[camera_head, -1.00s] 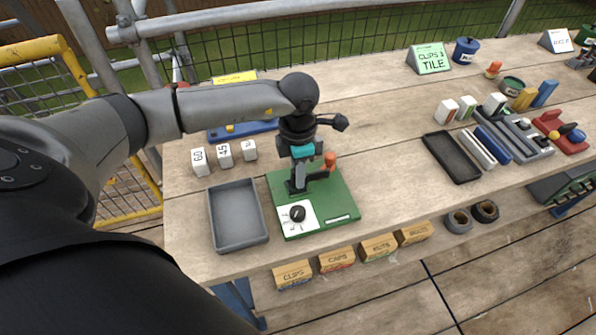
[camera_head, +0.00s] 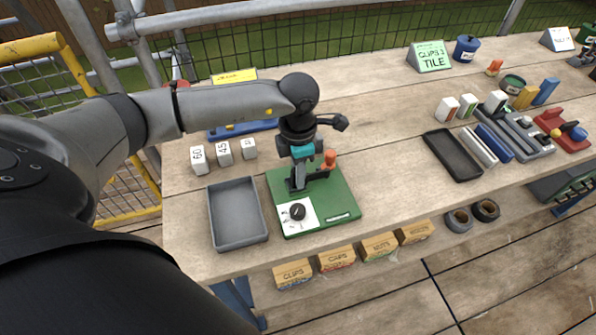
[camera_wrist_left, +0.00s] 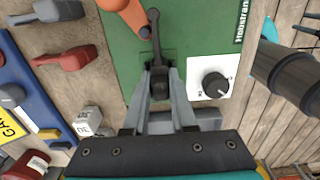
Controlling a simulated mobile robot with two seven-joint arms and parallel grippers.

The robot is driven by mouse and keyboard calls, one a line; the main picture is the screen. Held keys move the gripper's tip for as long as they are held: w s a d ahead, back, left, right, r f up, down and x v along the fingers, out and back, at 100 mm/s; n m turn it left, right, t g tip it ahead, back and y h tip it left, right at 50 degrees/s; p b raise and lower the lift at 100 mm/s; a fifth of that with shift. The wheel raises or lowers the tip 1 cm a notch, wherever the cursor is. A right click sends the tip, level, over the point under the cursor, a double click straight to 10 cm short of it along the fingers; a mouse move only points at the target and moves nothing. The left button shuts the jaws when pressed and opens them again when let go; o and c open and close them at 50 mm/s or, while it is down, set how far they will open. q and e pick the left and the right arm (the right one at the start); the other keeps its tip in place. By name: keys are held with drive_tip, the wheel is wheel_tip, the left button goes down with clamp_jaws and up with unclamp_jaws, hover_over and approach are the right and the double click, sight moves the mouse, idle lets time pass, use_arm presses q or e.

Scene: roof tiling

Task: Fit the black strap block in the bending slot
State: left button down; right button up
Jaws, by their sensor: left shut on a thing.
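The green bending base (camera_head: 335,208) stands on the bench, with an orange-knobbed lever (camera_head: 329,159) and a white dial plate with a black knob (camera_head: 297,211). My left gripper (camera_head: 298,184) points down at the middle of the base, its fingertips low over it. In the left wrist view its grey fingers (camera_wrist_left: 160,92) are shut on a dark piece, apparently the black strap block (camera_wrist_left: 159,84). A dark bar extends from there beside the orange knob (camera_wrist_left: 124,12). The slot is hidden, so I cannot tell whether the block sits in it. My right gripper is out of view.
A grey empty tray (camera_head: 262,238) lies left of the base. Numbered white blocks (camera_head: 224,153) and a blue holder (camera_head: 219,135) stand behind. A black tray (camera_head: 452,156) and coloured blocks lie to the right. The bench right of the base is clear.

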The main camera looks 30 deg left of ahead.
use_arm(q)
drive_tip(key=c, duration=0.7)
unclamp_jaws()
drive_tip(key=shift+o, duration=0.2)
drive_tip(key=shift+r+p, duration=2.7)
drive_tip(key=shift+r, duration=0.85)
drive_tip(key=shift+s+f, duration=0.1)
